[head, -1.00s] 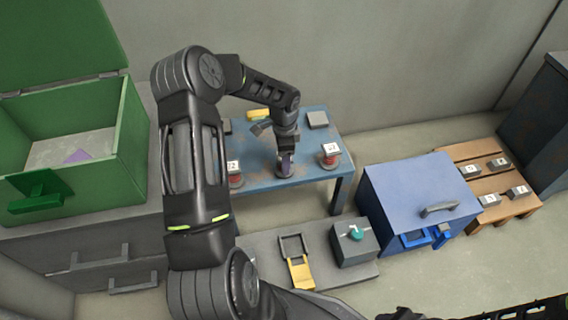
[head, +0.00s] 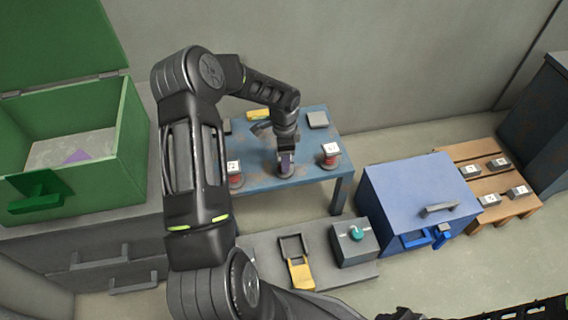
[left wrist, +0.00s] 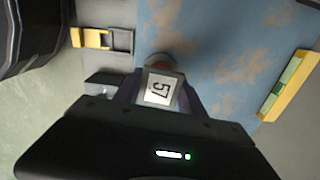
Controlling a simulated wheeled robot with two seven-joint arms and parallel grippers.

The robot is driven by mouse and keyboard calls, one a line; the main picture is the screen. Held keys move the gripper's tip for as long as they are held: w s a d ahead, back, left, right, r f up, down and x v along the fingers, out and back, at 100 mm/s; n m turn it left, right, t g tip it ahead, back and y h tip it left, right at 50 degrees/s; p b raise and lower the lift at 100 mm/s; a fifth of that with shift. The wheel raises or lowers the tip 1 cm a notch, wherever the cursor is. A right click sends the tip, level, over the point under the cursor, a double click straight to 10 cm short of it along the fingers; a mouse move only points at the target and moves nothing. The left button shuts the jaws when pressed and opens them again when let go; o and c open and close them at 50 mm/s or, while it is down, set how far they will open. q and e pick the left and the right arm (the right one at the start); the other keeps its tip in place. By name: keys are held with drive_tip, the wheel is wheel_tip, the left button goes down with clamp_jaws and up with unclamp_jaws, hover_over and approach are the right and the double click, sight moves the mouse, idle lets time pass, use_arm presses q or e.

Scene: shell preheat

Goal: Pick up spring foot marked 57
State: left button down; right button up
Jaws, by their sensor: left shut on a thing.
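The spring foot marked 57 (left wrist: 158,88) shows its white label between the fingers in the left wrist view. My left gripper (left wrist: 160,97) is shut on it. In the head view my left gripper (head: 286,158) points down over the blue table (head: 258,183), with the round base of the spring foot (head: 286,174) below the fingers, at the table. I cannot tell whether the base is clear of the surface. Two similar red spring feet with white labels stand on either side, one to the left (head: 236,178) and one to the right (head: 330,158).
A yellow block (head: 258,114) and a grey block (head: 318,120) lie at the back of the table. An open green box (head: 130,150) is at left, a blue box (head: 400,190) at right. A wooden stand (head: 470,170) holds several labelled blocks. A grey box with a teal knob (head: 355,243) stands in front.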

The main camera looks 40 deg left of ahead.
use_arm(q)
drive_tip(key=shift+r, duration=0.1)
wheel_tip(320, 180, up, 10)
drive_tip(key=p, duration=0.3)
idle(0.3)
drive_tip(key=shift+w, duration=0.1)
idle(0.4)
